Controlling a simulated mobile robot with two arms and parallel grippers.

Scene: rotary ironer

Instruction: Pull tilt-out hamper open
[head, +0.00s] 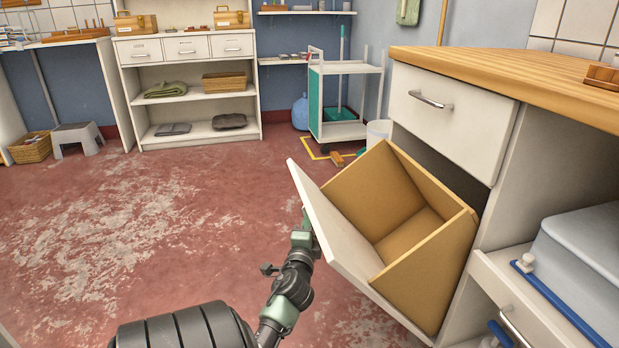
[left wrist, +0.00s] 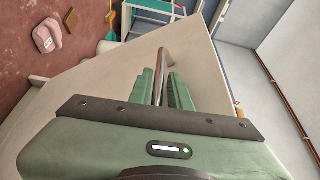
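The tilt-out hamper (head: 385,200) stands tilted out of the cabinet below the drawer, its top open. Its tan inside looks empty. Its white front panel (head: 335,235) leans toward the left, and it also fills much of the left wrist view (left wrist: 110,85). My left gripper (head: 306,225) is at the outer face of this panel. In the left wrist view, the metal hamper handle (left wrist: 164,64) runs between my two green fingers (left wrist: 163,92), which are close around it. The handle is hidden behind the panel and gripper in the head view. My right gripper is not in view.
A closed drawer (head: 450,120) sits under the wooden counter (head: 520,75) above the hamper. A lower drawer (head: 510,300) with a grey-blue bin (head: 585,260) is at right. A trolley (head: 345,100) stands behind. The red floor at left is clear.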

